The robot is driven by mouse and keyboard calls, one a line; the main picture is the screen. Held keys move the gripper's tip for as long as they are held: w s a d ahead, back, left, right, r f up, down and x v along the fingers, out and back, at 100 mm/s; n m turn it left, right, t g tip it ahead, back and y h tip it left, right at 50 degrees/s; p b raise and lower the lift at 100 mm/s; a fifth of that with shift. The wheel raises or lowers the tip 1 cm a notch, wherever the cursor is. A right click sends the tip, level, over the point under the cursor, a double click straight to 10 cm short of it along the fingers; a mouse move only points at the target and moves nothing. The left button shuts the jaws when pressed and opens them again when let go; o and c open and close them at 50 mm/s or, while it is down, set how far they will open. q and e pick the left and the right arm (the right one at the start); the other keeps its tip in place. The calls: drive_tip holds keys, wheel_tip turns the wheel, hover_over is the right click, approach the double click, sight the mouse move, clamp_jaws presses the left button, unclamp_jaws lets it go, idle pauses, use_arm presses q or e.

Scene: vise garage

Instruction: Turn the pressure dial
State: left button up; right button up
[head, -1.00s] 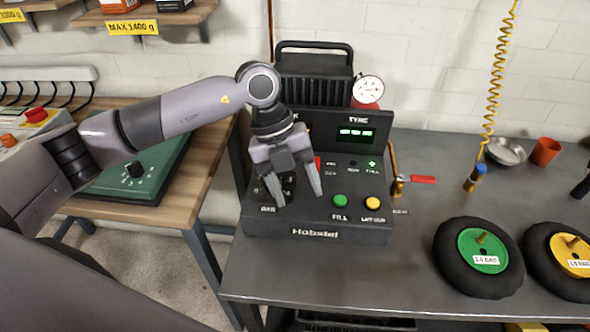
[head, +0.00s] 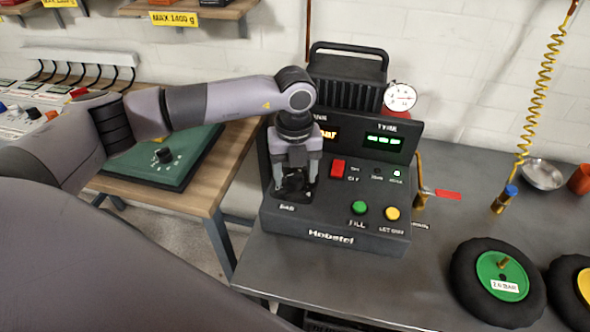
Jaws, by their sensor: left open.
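The compressor unit (head: 335,228) is a dark box with a sloped front panel on the grey bench. Its pressure dial (head: 293,184) is a black knob at the left of the panel, above the small "BAR" label, partly hidden by my gripper. My left gripper (head: 294,195) points down over the dial, with a finger on either side of it. The fingers are apart; whether they touch the knob cannot be told. An amber display, partly covered by my wrist, and a green-lit tyre display (head: 384,140) sit above. My right gripper is not in view.
Right of the dial are a red switch (head: 338,169), a green button (head: 359,208) and a yellow button (head: 392,213). A round gauge (head: 400,97) stands behind. Two wheels, one with a green hub (head: 502,276), lie at the right. A brass valve with red handle (head: 446,195) is beside the unit.

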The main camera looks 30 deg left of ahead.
use_arm(q)
drive_tip(key=c, duration=1)
drive_tip(key=m+b, duration=0.2)
drive_tip(key=m, duration=0.1)
drive_tip(key=shift+f+m, duration=0.15)
drive_tip(key=shift+m, duration=0.25)
drive_tip(key=m+b, duration=0.4)
drive_tip(key=m, duration=0.2)
drive_tip(key=m+b, duration=0.1)
drive_tip(key=m, duration=0.3)
drive_tip(key=shift+b, duration=0.3)
drive_tip(key=shift+m+b, duration=0.75)
drive_tip(key=shift+m, duration=1.15)
